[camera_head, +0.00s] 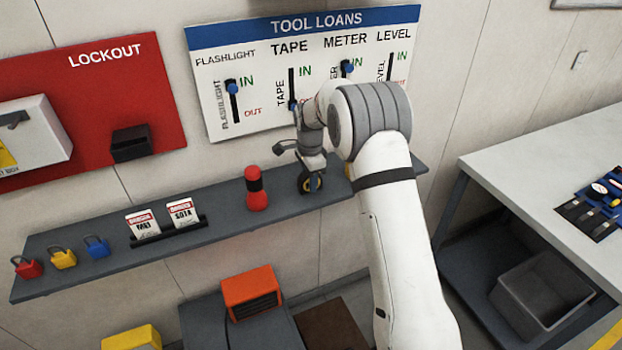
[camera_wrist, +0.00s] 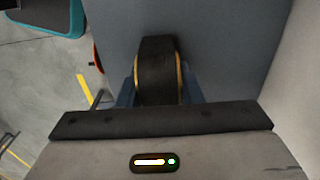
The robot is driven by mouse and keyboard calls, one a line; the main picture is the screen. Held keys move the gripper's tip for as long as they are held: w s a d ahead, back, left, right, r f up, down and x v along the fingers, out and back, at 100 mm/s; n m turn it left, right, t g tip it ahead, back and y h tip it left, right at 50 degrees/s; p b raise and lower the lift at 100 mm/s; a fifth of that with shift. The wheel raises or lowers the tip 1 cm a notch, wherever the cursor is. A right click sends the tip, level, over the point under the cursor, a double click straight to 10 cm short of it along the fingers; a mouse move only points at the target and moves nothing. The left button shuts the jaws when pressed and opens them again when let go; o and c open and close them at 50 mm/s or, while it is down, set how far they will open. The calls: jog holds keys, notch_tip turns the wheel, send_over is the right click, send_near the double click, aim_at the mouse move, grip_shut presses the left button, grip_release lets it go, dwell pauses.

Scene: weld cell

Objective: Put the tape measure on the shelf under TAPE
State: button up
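The tape measure (camera_head: 304,181) is a round black body with yellow edges, under the TAPE column of the tool loans board. My gripper (camera_head: 311,172) points down over it. In the wrist view the tape measure (camera_wrist: 158,70) sits between the two blue fingers of my gripper (camera_wrist: 160,92), which look pressed to its sides. The grey shelf (camera_head: 228,222) is directly below it; whether it touches the shelf cannot be told. The board (camera_head: 265,110) has a TAPE slider whose blue knob (camera_head: 293,105) is low, near OUT, partly hidden by my arm.
A red and black flashlight (camera_head: 256,190) stands on the shelf just left of the tape measure. A yellow item (camera_head: 348,170) is mostly hidden behind my arm. Two danger tags (camera_head: 163,219) and coloured padlocks (camera_head: 63,257) are further left. A workbench (camera_head: 560,165) stands at right.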

jog(key=o, duration=0.4)
notch_tip(320, 180, up, 12)
jog(key=shift+r+b, duration=0.25)
jog(key=shift+b, duration=0.8)
jog(key=s+d+r+n+t, duration=0.1)
jog(key=s+d+r+n, duration=0.3)
jog(key=s, duration=0.5)
jog(key=s+d+r+n+t, duration=0.1)
jog(key=s+d+r+n, duration=0.3)
jog(key=s, duration=0.5)
jog(key=s+d+f+n, duration=0.1)
jog(key=s+d+n, duration=0.1)
jog(key=s, duration=0.4)
jog(key=s+d+f+n+t, duration=0.1)
jog(key=s, duration=0.6)
jog(key=s+d+f+n, duration=0.2)
jog(key=s, duration=0.5)
jog(key=shift+s+d+n+t, duration=0.1)
jog(key=shift+d+n+t, duration=0.2)
jog(key=shift+d, duration=0.05)
